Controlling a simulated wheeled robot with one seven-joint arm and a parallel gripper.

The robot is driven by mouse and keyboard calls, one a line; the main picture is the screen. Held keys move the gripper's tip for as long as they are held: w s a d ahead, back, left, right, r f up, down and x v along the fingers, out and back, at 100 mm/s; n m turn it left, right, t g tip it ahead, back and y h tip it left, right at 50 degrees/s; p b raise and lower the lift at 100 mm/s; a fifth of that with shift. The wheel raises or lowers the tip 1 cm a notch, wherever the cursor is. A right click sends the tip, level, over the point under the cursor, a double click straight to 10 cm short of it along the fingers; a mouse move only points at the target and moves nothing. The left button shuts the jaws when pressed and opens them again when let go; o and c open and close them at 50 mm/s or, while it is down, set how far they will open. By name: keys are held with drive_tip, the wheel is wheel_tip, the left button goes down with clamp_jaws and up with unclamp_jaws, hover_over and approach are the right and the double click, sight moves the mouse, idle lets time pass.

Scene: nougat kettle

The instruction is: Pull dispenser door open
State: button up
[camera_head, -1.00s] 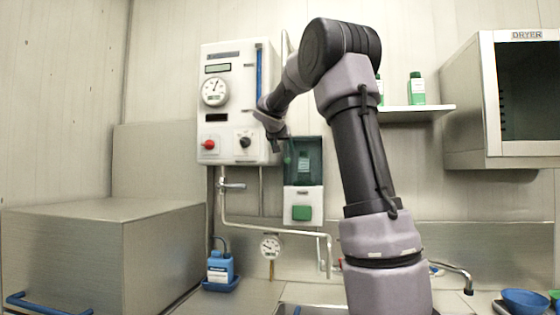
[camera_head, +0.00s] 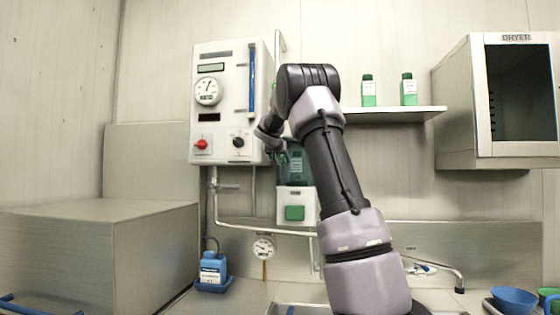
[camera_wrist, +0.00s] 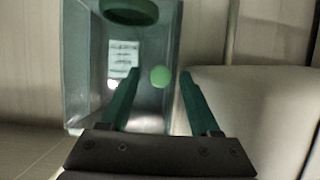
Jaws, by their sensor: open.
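The dispenser (camera_head: 311,204) hangs on the back wall, with a white lower part, a green square patch and a dark see-through door (camera_head: 298,178) above. My gripper (camera_head: 281,156) is at the upper left of this door, partly covering it. In the wrist view, my gripper (camera_wrist: 159,73) is open, its two green fingers pointing at the see-through door (camera_wrist: 78,85). A round green knob (camera_wrist: 160,77) shows between the fingertips, with nothing gripped. Whether the fingers touch it I cannot tell. A bottle with a white label (camera_wrist: 122,58) and green cap shows behind the door, which looks shut.
A white control box (camera_head: 222,130) with a gauge and red knob is close left of my gripper. A shelf (camera_head: 395,114) with two green bottles is right of my arm. A pipe (camera_head: 255,227) runs below the dispenser. A dryer (camera_head: 455,110) hangs far right.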

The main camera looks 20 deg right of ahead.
drive_tip(key=shift+c, duration=0.3)
clamp_jaws()
idle(1.1)
